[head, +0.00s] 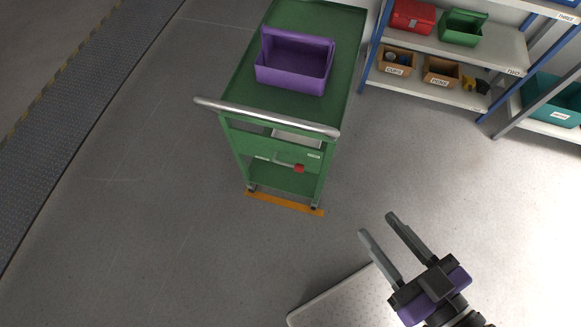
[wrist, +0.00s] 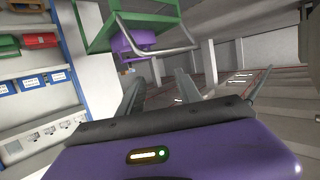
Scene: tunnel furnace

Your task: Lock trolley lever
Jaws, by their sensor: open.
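The green trolley (head: 340,52) stands upright on the floor in the head view, with a grey metal handlebar (head: 268,117) at its near end. A lever with a red end (head: 299,168) sits low on the trolley's near side, below the handlebar. My gripper (head: 378,225) is open and empty at the lower right, well apart from the trolley. In the wrist view, the green trolley (wrist: 100,32) appears tilted at the top, beyond the fingers. The lever cannot be made out there.
A purple bin (head: 293,70) stands on the trolley top. An orange strip (head: 284,203) lies at the trolley's near foot. Shelves (head: 452,48) with bins stand at the right. Floor between my gripper and the trolley is clear. A dark grated strip (head: 75,95) runs along the left.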

